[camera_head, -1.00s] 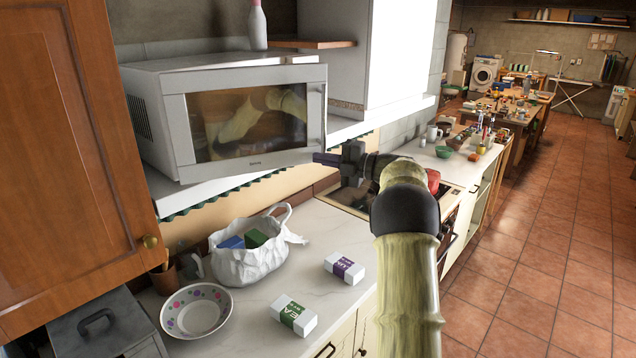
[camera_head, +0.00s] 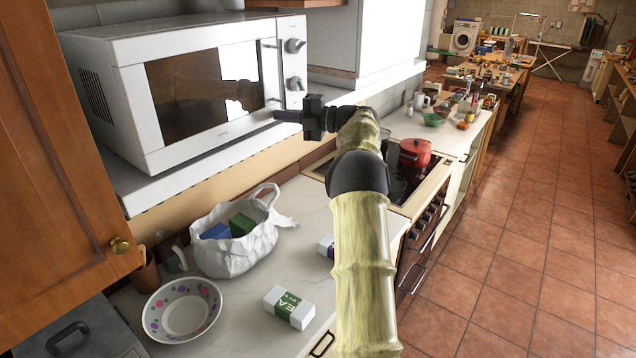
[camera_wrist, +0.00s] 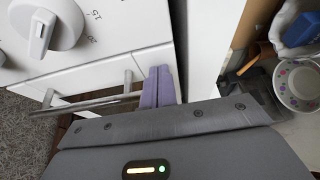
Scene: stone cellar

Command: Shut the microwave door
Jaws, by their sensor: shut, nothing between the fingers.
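The white microwave (camera_head: 108,62) stands on a shelf at the upper left of the head view. Its door (camera_head: 185,95), with a dark glass window, lies flush or nearly flush with the front; a small remaining gap cannot be ruled out. The knob panel (camera_head: 295,90) shows to the door's right. My gripper (camera_head: 280,115) is shut and empty, in front of the lower right of the door. In the wrist view, my purple fingertips (camera_wrist: 158,88) are together beside the lower end of the metal door handle (camera_wrist: 85,105); contact cannot be told.
Below are a counter with a white bag (camera_head: 240,240), a patterned bowl (camera_head: 183,310) and a white-green box (camera_head: 289,306). A wooden cupboard door (camera_head: 50,170) stands at left. A red pot (camera_head: 415,152) sits on the stove behind my arm. The tiled floor (camera_head: 500,270) at right is clear.

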